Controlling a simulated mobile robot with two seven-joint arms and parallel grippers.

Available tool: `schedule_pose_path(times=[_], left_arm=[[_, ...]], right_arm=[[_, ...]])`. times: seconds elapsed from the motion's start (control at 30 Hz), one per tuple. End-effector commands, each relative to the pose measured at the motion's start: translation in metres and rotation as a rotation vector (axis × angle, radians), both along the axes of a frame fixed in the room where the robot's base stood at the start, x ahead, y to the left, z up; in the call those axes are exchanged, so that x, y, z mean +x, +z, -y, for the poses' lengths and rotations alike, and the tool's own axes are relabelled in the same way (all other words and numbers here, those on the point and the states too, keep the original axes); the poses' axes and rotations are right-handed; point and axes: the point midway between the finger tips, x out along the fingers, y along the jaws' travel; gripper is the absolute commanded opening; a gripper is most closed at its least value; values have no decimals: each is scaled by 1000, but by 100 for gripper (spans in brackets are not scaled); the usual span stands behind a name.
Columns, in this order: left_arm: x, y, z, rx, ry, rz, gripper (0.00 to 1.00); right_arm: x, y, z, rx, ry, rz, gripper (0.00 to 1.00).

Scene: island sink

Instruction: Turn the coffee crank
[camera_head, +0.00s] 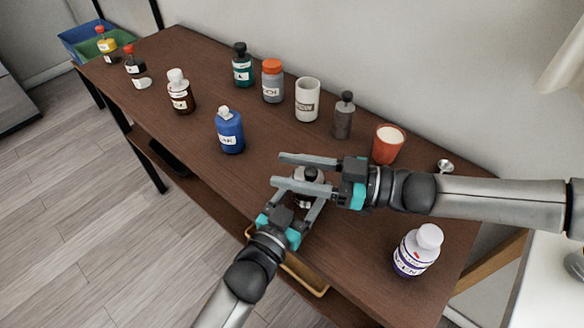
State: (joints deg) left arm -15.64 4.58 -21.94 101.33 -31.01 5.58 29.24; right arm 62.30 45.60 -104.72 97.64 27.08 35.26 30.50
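A small pale object with a dark top (309,174) stands on the brown table between my two grippers. It is mostly hidden, so I cannot tell whether it is the coffee grinder, and no crank handle shows clearly. My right gripper (279,170) reaches in from the right with its fingers apart, one beyond and one in front of the dark top. My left gripper (300,201) comes up from the bottom with its fingers apart around the object's lower part. Whether the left fingers touch it is hidden.
On the brown table (265,182), a blue bottle (230,132) stands left of the grippers. A red cup (387,146) is close behind my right wrist. A white bottle (415,252) stands at the front right. Several bottles and a white mug (307,98) line the back.

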Motion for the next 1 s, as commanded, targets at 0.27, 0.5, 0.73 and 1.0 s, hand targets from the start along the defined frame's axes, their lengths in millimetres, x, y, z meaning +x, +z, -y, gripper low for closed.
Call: schedule_pose_path(times=[0.27, 0.5, 0.73, 1.0], left_arm=[[0, 0, 0, 0, 1, -1, 9], [0, 0, 0, 1, 1, 0, 9], [0, 0, 0, 1, 1, 0, 9], [0, 0, 0, 1, 0, 0, 9]], right_arm=[[0, 0, 0, 0, 0, 0, 59], [-2, 0, 19, -1, -3, 1, 59], [-9, 0, 66, -2, -5, 1, 59], [-15, 0, 109, 0, -3, 0, 59]])
